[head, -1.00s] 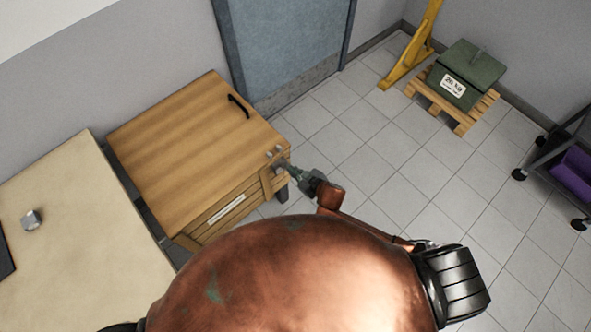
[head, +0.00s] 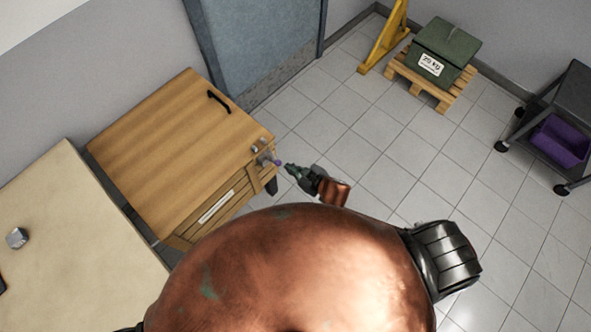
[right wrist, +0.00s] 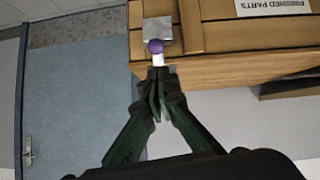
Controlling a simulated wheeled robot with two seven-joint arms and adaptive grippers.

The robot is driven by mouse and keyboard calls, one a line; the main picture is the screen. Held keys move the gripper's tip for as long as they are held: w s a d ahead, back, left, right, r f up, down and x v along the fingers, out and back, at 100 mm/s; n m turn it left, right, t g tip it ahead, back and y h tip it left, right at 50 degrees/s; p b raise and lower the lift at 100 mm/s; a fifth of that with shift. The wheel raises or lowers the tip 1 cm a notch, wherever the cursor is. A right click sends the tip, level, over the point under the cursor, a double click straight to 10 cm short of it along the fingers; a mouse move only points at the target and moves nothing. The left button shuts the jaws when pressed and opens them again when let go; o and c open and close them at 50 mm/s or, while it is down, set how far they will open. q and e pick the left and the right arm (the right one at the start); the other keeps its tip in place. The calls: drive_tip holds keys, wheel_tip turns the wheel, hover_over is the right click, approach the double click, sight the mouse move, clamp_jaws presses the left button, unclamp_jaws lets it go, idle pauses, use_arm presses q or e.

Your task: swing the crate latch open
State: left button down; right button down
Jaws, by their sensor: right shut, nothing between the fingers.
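The wooden crate (head: 165,140) has a closed-looking lid with a black handle. Its latch (head: 265,158) is a small grey metal piece with a purple knob at the front right corner. In the right wrist view the grey latch plate (right wrist: 157,28) and purple knob (right wrist: 155,46) lie just beyond my fingertips. My right gripper (head: 289,168) is shut and empty, a small gap to the right of the knob in the head view. Its green fingers (right wrist: 157,78) are together in the wrist view. I cannot tell the latch's exact position. My left gripper is not in view.
A pale table (head: 70,230) with a small grey metal part stands left of the crate. A blue door (head: 255,40) is behind it. A green weight box (head: 445,50) on a pallet and a cart with a purple bin (head: 560,140) stand right. The tiled floor between is clear.

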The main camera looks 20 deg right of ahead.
drive_tip(key=shift+v, duration=2.15)
drive_tip(key=shift+w+r, duration=0.1)
